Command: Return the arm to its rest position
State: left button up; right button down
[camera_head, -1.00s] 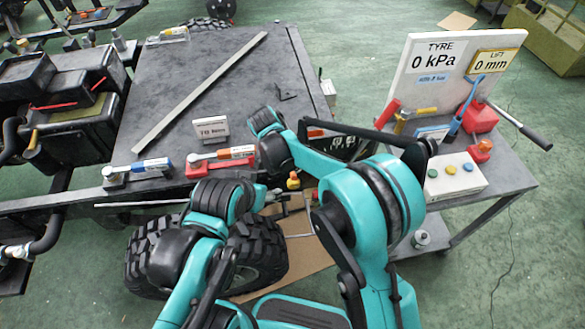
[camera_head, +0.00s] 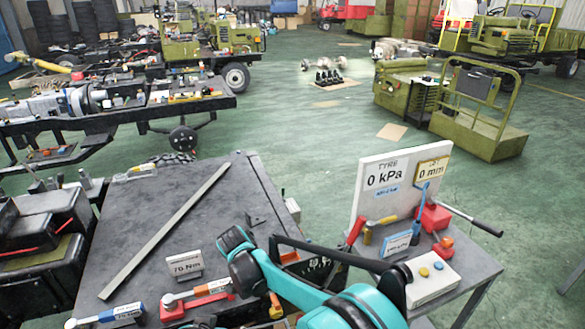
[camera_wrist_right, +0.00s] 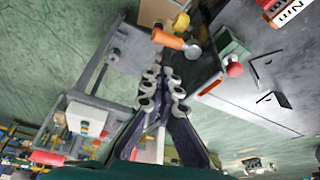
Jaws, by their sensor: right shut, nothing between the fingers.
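My right arm (camera_head: 345,308) shows as teal links at the bottom centre of the head view, bent over the right edge of the grey table. My right gripper (camera_wrist_right: 161,92) shows in the right wrist view, with its dark jointed fingers closed together and nothing between them. I cannot make out its fingertips in the head view. Only a sliver of teal shows at the bottom edge left of the right arm, and my left gripper is out of the picture.
The grey table (camera_head: 145,230) holds a long metal bar (camera_head: 165,228), a "70 Nm" sign (camera_head: 184,264) and torque wrenches. At right stands a trolley (camera_head: 470,266) with a "TYRE 0 kPa" board (camera_head: 370,205), tools and a button box (camera_head: 432,278). Green floor is open beyond.

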jog(key=s+d+r+n+t+y+b, duration=0.1)
jog(key=s+d+r+n, duration=0.15)
jog(key=d+r, duration=0.4)
jog(key=s+d+r+n+y, duration=0.15)
jog(key=s+d+r, duration=0.25)
jog(key=d, duration=0.6)
jog(key=s+d+f+n+t+b, duration=0.1)
jog(key=s+d+n+t, duration=0.2)
jog(key=s+d, duration=0.9)
jog(key=s+n, duration=0.2)
jog(key=n, duration=0.1)
jog(key=shift+f+t, duration=0.3)
jog(key=shift+f, duration=0.05)
jog(key=shift+s+y, duration=0.1)
jog(key=shift+y, duration=0.15)
